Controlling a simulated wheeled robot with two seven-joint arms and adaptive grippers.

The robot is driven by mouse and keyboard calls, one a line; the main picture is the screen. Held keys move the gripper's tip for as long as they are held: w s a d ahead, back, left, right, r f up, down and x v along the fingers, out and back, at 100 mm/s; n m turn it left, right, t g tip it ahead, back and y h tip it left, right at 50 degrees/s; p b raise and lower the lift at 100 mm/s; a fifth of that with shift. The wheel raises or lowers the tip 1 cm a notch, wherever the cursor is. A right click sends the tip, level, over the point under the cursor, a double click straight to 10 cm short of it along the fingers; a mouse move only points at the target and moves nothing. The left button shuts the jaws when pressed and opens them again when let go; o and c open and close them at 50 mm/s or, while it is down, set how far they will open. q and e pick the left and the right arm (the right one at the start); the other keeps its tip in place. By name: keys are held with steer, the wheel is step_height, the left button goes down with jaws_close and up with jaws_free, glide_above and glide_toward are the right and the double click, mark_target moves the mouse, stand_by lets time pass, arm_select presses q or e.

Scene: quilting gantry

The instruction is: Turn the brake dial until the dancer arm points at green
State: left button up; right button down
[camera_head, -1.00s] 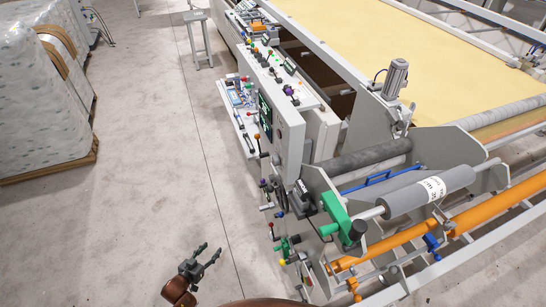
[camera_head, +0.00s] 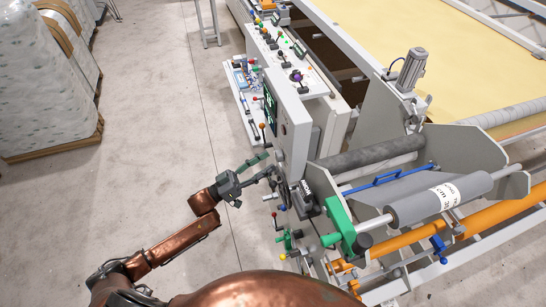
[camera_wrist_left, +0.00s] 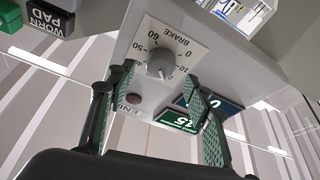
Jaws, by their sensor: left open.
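The brake dial (camera_wrist_left: 160,62) is a grey round knob on a white scale plate (camera_wrist_left: 190,47) marked BRAKE with numbers, on the underside or face of a pale panel in the left wrist view. My left gripper (camera_wrist_left: 160,76) is open, its green-padded fingers on either side of the knob in the picture; I cannot tell whether they touch it. In the head view my left gripper (camera_head: 267,164) reaches to the machine's near end panel, where the dial is not discernible. I cannot pick out the dancer arm or its green mark. My right gripper is not in view.
A dark red button (camera_wrist_left: 132,99) and a green sign (camera_wrist_left: 182,122) lie close to the fingers. Several levers crowd the grey control cabinet (camera_head: 291,125). The floor (camera_head: 150,170) to the left is clear.

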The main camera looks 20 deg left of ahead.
mark_target(276, 157)
arm_select(q)
steer(key=shift+x, duration=1.6)
steer(key=shift+c, duration=0.2)
steer(key=c, duration=1.1)
